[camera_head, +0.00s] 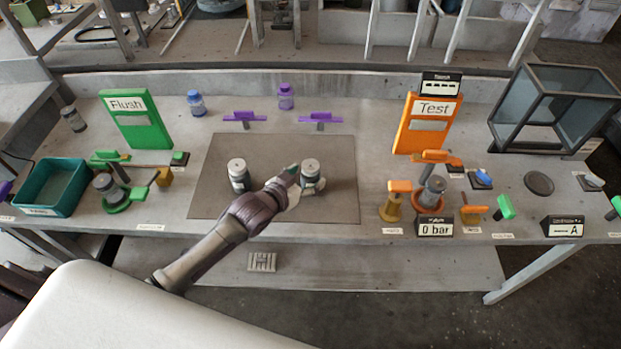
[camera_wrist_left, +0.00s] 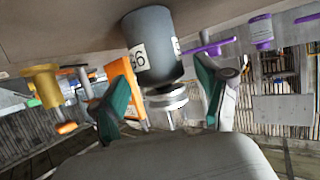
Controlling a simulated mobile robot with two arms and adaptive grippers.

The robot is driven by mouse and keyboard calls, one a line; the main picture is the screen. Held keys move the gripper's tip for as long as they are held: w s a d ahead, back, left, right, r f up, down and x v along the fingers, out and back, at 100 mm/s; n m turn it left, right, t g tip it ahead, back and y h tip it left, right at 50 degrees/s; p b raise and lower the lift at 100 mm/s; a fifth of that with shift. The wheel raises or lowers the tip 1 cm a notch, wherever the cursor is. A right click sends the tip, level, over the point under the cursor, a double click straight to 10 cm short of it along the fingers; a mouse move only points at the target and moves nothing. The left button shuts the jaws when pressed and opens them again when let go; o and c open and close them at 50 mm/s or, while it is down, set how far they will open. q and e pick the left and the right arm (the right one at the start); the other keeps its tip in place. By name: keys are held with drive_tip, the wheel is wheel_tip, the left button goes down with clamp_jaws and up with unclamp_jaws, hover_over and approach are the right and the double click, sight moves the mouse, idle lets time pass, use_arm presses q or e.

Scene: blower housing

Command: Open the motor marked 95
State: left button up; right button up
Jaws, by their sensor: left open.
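Two small dark cylinders with silver tops and white labels stand on the grey mat (camera_head: 210,207). The left motor (camera_head: 239,177) is free of my gripper. The right motor (camera_head: 310,174) is beside my left gripper (camera_head: 302,183). In the left wrist view, which looks upside down, a motor (camera_wrist_left: 156,50) shows its silver cap (camera_wrist_left: 165,100) between the two green-padded fingers of my left gripper (camera_wrist_left: 165,98). The fingers stand apart with gaps on both sides. Its label carries digits, but I cannot read the full number. My right gripper is not in view.
A green Flush station (camera_head: 137,122) and a teal bin (camera_head: 54,188) are at left. An orange Test station (camera_head: 428,122), a 0 bar display (camera_head: 434,228) and a glass box (camera_head: 553,108) are at right. Purple clamps (camera_head: 320,118) line the mat's far edge.

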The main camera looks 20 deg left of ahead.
sight(309, 167)
use_arm(q)
drive_tip(key=x, duration=0.5)
drive_tip(key=shift+f+p, duration=0.35)
drive_tip(key=shift+r, duration=0.1)
clamp_jaws()
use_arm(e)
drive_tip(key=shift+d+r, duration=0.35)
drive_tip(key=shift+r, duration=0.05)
use_arm(q)
drive_tip(key=shift+r, duration=0.55)
wheel_tip(309, 167, up, 3)
drive_tip(key=shift+f, duration=0.15)
drive_tip(key=w+d+r+b, duration=0.3)
drive_tip(key=d+r, duration=0.4)
drive_tip(key=d, duration=0.4)
drive_tip(key=shift+w, duration=0.4)
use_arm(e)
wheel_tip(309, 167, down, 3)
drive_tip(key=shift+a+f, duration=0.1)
use_arm(q)
drive_tip(key=shift+r, duration=0.1)
